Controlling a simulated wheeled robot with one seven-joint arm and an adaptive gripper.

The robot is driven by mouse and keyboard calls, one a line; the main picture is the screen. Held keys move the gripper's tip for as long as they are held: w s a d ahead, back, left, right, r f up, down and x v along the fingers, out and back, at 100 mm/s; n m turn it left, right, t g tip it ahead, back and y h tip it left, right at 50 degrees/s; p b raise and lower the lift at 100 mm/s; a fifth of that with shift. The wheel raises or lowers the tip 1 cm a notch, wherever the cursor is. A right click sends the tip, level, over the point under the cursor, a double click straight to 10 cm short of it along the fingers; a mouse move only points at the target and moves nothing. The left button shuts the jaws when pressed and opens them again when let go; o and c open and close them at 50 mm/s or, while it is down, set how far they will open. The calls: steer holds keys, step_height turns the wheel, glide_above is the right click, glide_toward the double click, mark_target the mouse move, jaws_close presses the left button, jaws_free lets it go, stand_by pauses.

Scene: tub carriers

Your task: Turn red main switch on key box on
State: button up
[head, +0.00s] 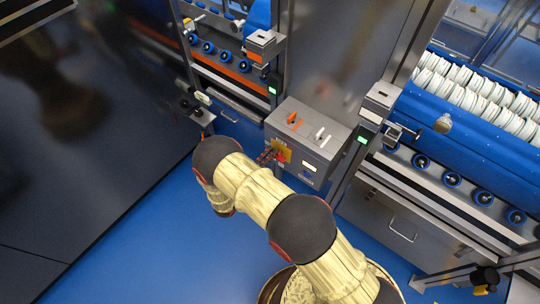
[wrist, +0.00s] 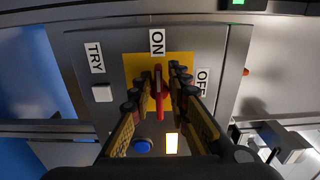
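The key box (head: 325,149) is a grey sloped box between two machine bays in the head view. In the wrist view its face carries a yellow plate (wrist: 134,68) with the red main switch (wrist: 159,92), a narrow upright handle. The handle lines up with the ON label (wrist: 157,41); the OFF label (wrist: 202,82) is to the right and the TRY label (wrist: 95,57) to the left. My gripper (wrist: 163,73) has one finger on each side of the handle, with narrow gaps showing. In the head view, my gripper (head: 269,155) is at the yellow plate, partly hidden by my arm.
A white square button (wrist: 102,93), a blue button (wrist: 142,145) and a lit panel (wrist: 171,143) surround the switch. Posts and machine bays flank the box. Blue floor (head: 150,235) is open at the left.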

steer(key=o, duration=0.6)
steer(key=shift+f, duration=0.25)
steer(key=v, duration=1.2)
